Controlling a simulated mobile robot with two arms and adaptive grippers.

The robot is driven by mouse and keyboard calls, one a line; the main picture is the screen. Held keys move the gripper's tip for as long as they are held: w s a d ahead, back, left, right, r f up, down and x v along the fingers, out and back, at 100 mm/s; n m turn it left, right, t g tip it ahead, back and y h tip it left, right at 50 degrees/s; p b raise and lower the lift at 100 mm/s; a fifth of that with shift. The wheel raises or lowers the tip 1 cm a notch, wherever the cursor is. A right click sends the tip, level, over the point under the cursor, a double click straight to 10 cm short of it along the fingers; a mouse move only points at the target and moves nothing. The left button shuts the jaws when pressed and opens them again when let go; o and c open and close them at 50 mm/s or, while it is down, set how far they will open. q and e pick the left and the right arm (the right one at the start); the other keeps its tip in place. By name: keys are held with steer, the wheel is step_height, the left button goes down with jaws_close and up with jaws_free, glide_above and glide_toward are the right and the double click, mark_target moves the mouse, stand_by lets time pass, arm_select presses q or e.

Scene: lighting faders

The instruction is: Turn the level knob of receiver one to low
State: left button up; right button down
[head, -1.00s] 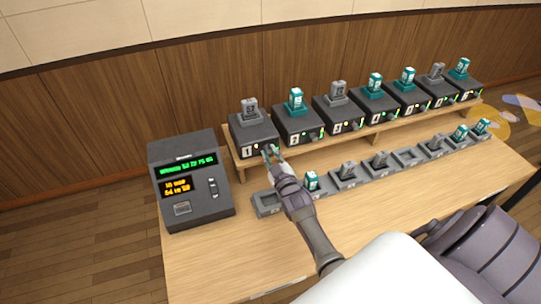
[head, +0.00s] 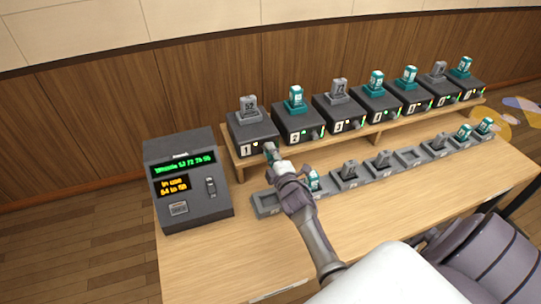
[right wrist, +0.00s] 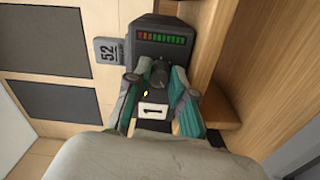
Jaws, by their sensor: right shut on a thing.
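Receiver one (head: 252,134) is the dark box at the left end of the raised shelf, with a "1" label on its front and a grey block marked 52 (head: 249,106) on top. The right wrist view shows its front face, the label (right wrist: 153,111) and a lit red-to-green level bar (right wrist: 161,38). My right gripper (head: 270,152) is at the right part of that front. In the right wrist view its teal fingers (right wrist: 161,73) are shut on the dark level knob (right wrist: 158,74), one on each side. The knob's pointer is too small to read. My left gripper is not in view.
Several similar receivers, such as receiver two (head: 299,124), continue right along the wooden shelf (head: 245,165). A row of grey charging slots (head: 267,205) stands in front, below my right arm. A dark display console (head: 187,205) stands at left. The table front is mostly clear.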

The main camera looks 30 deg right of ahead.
steer(key=shift+f+n+b, duration=0.1)
steer(key=shift+n+b, duration=0.25)
steer(key=shift+n, duration=0.65)
steer(key=c, duration=1)
jaws_free()
